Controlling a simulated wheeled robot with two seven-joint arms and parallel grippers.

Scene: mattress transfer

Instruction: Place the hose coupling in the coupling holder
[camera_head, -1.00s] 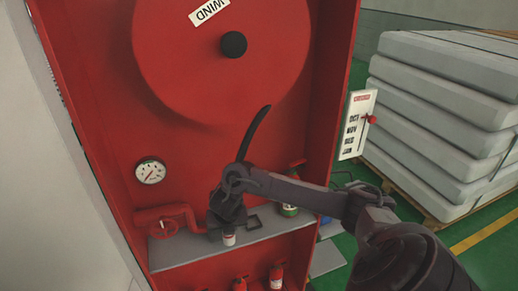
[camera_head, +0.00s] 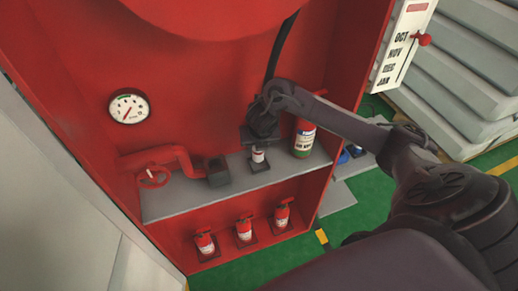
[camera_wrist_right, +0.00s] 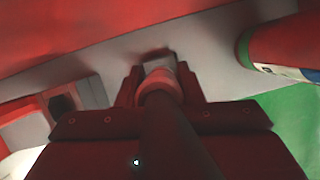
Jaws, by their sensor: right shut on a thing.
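The hose coupling (camera_head: 258,155), a small white piece with a reddish band, points downward below my right gripper (camera_head: 260,138). My right gripper is shut on it. The black hose (camera_head: 280,50) rises from it. In the right wrist view the coupling (camera_wrist_right: 160,75) shows between the two fingers (camera_wrist_right: 160,88). A dark square holder (camera_head: 260,166) on the grey shelf shows just under the coupling. In the right wrist view only part of its dark edge (camera_wrist_right: 150,54) shows. I cannot tell whether the coupling touches it or sits in it. My left gripper is not in view.
A dark block (camera_head: 218,172) ends the red pipe with a valve, left of the coupling. A fire extinguisher (camera_head: 303,140) stands close on the right. The grey shelf (camera_head: 180,203) has bare room at left. Several small extinguishers stand below.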

